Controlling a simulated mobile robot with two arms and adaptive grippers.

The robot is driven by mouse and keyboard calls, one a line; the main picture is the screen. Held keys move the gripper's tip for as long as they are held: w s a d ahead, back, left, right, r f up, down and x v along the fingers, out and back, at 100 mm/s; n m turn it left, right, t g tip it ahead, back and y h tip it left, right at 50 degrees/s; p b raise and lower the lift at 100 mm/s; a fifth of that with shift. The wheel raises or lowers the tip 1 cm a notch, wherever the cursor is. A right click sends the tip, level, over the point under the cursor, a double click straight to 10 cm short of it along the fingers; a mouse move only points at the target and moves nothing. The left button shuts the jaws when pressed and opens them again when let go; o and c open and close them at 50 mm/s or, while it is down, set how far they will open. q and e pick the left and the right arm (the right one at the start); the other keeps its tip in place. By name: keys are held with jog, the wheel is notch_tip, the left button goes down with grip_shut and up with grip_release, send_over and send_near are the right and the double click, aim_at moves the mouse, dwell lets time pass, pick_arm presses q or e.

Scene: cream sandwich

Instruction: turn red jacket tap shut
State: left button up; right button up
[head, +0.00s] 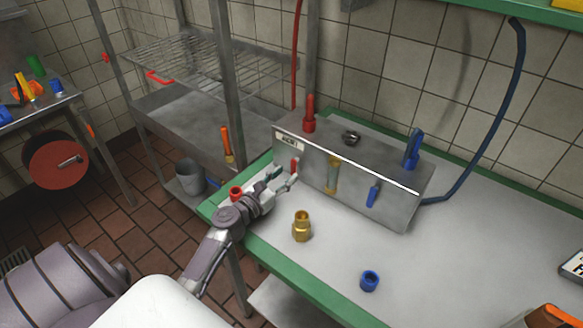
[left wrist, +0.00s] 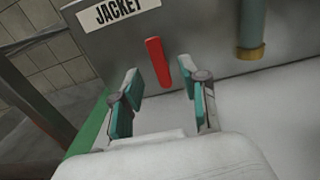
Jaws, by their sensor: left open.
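The red jacket tap is a short red lever (head: 294,166) on the front of the grey metal box (head: 400,210), beneath a "JACKET" label (head: 289,142). In the left wrist view the red lever (left wrist: 158,62) stands nearly upright, its top leaning slightly left, just beyond the gap between my fingers. My left gripper (head: 283,180) is open and empty in front of the box, its fingers (left wrist: 160,95) spread to either side of the lever's line. I cannot tell whether a fingertip touches the lever. My right gripper is not in view.
A blue lever (head: 373,193) and a brass-ended tube (head: 332,175) are on the box's front. A brass fitting (head: 302,226), blue ring (head: 369,281) and red ring (head: 236,192) stand on the green-edged table (head: 460,270). A wire shelf (head: 190,65) stands behind left. The table's right is mostly clear.

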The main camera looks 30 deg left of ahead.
aim_at(293, 168)
pick_arm(q)
jog(key=shift+w+d, duration=0.1)
jog(key=shift+w, duration=1.7)
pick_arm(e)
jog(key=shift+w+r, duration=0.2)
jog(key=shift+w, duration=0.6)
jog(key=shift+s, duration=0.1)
pick_arm(q)
jog(key=shift+c, duration=0.8)
grip_shut()
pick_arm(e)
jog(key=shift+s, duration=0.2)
